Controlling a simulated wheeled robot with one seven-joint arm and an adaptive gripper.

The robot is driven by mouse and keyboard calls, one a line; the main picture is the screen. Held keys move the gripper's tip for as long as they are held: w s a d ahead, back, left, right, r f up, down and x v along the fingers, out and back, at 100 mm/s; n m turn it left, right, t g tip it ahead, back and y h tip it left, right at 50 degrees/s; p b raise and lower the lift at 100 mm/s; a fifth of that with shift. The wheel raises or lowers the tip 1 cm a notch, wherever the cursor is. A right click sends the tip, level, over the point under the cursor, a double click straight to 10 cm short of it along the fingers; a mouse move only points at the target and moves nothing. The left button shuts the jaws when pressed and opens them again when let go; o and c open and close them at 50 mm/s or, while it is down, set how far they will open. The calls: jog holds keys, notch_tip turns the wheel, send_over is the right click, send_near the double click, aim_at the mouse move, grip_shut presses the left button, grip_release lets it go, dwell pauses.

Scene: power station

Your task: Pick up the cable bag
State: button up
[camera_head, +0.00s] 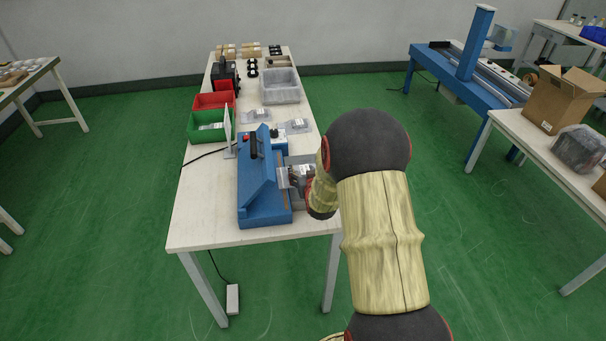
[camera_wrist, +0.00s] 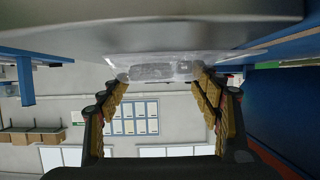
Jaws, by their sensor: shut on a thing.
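My gripper (camera_head: 302,178) is at the right side of a blue machine (camera_head: 262,195) on the white table, at the end of my arm. In the wrist view my gripper (camera_wrist: 163,76) has its two fingers on either side of a clear plastic bag (camera_wrist: 160,73), taken to be the cable bag, and is shut on it. The bag's contents are too blurred to tell. In the head view the held bag is hard to make out beside the machine. Other similar clear bags lie on the table behind the machine, at the left (camera_head: 257,116) and right (camera_head: 296,125).
A green bin (camera_head: 197,135) with a bag in it and a red bin (camera_head: 206,101) stand at the table's left edge. A grey crate (camera_head: 282,98) stands farther back. The green floor to the right is open up to another table with a cardboard box (camera_head: 563,97).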

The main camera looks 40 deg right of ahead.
jog(key=c, duration=0.3)
jog(key=shift+c, duration=0.2)
